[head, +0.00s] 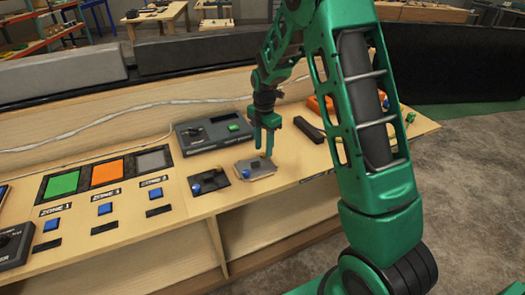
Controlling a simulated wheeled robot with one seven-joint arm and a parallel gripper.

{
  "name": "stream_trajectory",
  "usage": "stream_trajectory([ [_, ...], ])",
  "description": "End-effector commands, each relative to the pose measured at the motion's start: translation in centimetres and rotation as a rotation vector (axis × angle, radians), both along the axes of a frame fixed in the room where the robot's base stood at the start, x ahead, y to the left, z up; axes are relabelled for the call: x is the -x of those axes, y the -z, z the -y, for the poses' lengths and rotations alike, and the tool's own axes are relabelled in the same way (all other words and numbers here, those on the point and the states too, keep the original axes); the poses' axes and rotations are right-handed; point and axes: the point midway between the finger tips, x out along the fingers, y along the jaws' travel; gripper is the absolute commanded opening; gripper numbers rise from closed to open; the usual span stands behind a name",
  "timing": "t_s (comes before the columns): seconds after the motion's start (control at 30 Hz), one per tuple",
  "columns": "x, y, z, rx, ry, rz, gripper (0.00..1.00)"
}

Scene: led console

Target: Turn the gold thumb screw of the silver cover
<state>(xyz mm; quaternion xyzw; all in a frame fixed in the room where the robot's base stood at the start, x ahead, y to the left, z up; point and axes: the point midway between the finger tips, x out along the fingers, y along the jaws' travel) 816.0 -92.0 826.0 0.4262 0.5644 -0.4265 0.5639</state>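The silver cover (262,174) is a small pale grey plate with a dark part on top, lying on the wooden bench near the picture's middle. I cannot make out the gold thumb screw; it is too small or hidden by the fingers. My gripper (263,150) points down over the far part of the cover. Its two green fingers show a narrow gap between them, with nothing visible held. Whether the fingertips touch anything cannot be told.
A dark plate with a blue part (209,180) lies just left of the cover. A grey box with a green button (213,131) stands behind. Green, orange and grey panels (108,173) with blue buttons lie left. A black bar (309,129) lies right. Bare wood shows in front.

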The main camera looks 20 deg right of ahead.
Motion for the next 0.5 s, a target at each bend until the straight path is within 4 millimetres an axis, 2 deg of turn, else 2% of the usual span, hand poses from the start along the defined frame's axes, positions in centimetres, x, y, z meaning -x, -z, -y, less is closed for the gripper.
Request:
stream_trajectory([
  [0.2,0.1,1.7,0.0,0.0,0.0,-0.001,0.39],
  [0.5,0.0,1.9,0.0,0.0,0.0,-0.001,0.39],
])
